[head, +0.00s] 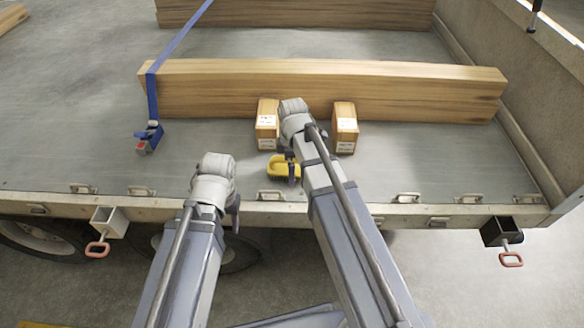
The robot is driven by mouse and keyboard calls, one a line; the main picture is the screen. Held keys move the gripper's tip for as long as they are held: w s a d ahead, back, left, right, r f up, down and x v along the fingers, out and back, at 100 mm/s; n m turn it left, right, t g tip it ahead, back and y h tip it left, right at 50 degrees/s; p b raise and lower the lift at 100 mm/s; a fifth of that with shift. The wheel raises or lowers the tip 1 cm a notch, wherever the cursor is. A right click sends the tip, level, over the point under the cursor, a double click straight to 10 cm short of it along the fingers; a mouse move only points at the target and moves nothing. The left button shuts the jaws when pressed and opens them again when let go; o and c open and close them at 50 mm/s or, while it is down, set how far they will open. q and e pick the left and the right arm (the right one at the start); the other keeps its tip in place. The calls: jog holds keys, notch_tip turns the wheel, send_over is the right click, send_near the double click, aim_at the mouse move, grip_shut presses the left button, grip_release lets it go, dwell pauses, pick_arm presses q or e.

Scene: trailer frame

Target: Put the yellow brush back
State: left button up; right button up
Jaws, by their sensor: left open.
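The yellow brush (279,168) lies on the grey trailer deck (380,170) near its front edge, with dark bristles partly showing. My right arm crosses just right of it and hides part of it. A small dark part of my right gripper (290,158) shows right at the brush. I cannot tell whether it touches or grips the brush. My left gripper (235,217) is open, low and left of the brush by the deck's front edge, mostly hidden by its own arm.
Two small wooden blocks with white labels (267,120) (345,124) stand before a long timber beam (400,92). A blue strap with a buckle (149,136) hangs over the beam's left end. Metal loops (408,197) line the front edge. The deck is clear at right.

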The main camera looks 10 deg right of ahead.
jog(key=shift+r, duration=0.15)
notch_tip(320, 180, up, 12)
jog(key=p, duration=1.2)
jog(key=shift+s+a, duration=0.2)
jog(key=shift+s, duration=0.15)
jog(key=s+a+m+h, duration=0.1)
jog(key=s+a+m, duration=0.8)
jog(key=s+m, duration=0.2)
jog(key=shift+s+a, duration=0.2)
jog(key=shift+s, duration=1.2)
